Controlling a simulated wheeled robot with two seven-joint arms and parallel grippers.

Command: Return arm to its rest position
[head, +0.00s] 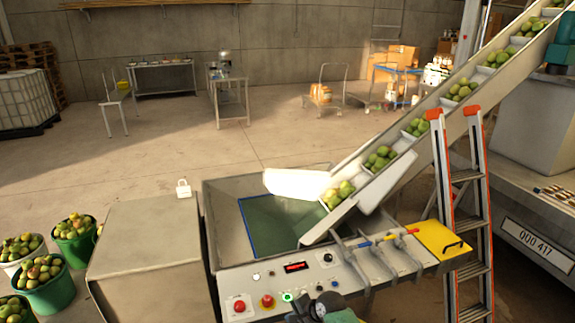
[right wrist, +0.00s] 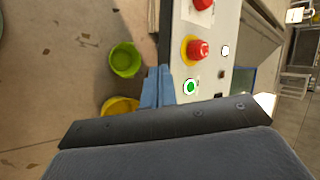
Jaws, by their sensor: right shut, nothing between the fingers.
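My right gripper (head: 298,306) is at the bottom edge of the head view, just below the control panel (head: 350,271). In the right wrist view its blue-grey fingers (right wrist: 157,84) are shut together with nothing between them. They appear beside the green-lit button (right wrist: 190,87); I cannot tell the gap to the panel. The lit button also shows in the head view (head: 288,296), right of a red button (head: 239,306) and a red knob on a yellow ring (head: 267,301). My left gripper is not in view.
A hopper (head: 225,197) stands behind the panel, fed by a sloping conveyor (head: 400,150) carrying green fruit. An orange-railed ladder (head: 443,165) stands at right. A grey box (head: 150,240) and fruit buckets (head: 75,248) are at left. A yellow-green bucket (right wrist: 124,60) stands on the floor.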

